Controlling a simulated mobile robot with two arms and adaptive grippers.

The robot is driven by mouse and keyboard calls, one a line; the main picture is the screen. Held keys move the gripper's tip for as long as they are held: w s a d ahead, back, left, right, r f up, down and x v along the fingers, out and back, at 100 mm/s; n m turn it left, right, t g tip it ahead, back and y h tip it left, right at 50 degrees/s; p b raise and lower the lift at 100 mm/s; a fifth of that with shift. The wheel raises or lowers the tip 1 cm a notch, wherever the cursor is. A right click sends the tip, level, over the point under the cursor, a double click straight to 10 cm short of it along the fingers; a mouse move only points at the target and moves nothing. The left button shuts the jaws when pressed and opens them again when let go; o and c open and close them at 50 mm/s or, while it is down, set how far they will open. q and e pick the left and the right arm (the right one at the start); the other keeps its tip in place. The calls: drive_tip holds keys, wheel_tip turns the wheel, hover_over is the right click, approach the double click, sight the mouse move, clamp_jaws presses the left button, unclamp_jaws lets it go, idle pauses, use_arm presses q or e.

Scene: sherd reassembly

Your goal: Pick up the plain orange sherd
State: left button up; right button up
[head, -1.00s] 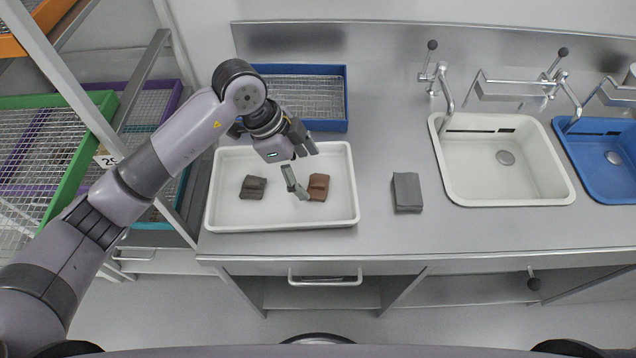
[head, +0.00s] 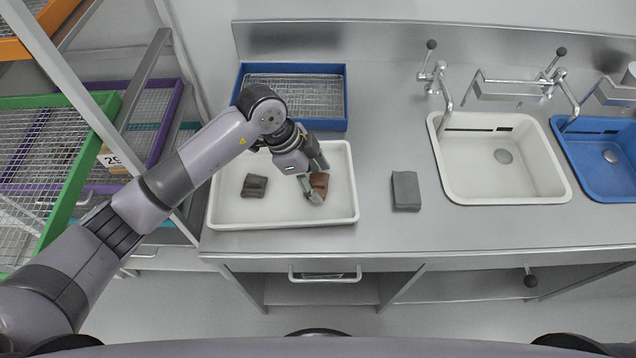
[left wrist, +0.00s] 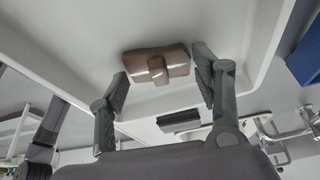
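The orange-brown sherd (head: 319,183) lies in the right half of the white tray (head: 230,212), partly hidden by my left gripper. In the left wrist view the sherd (left wrist: 157,65) has a raised ridge and sits ahead of and between the fingertips. My left gripper (head: 316,184) is down over the tray at the sherd. In the left wrist view the left gripper (left wrist: 160,88) has its fingers spread, with a gap to each side of the sherd. A dark grey-brown sherd (head: 254,186) lies in the tray's left half. My right gripper is not visible.
A grey block (head: 405,190) lies on the steel counter right of the tray. A blue-rimmed mesh tray (head: 341,112) stands behind. A white sink (head: 470,190) and a blue sink (head: 590,180) are at right. Rack shelves with mesh trays stand at left.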

use_arm(q)
drive_tip(key=c, duration=0.8)
drive_tip(key=shift+o, duration=0.2)
drive_tip(key=shift+r, duration=0.1)
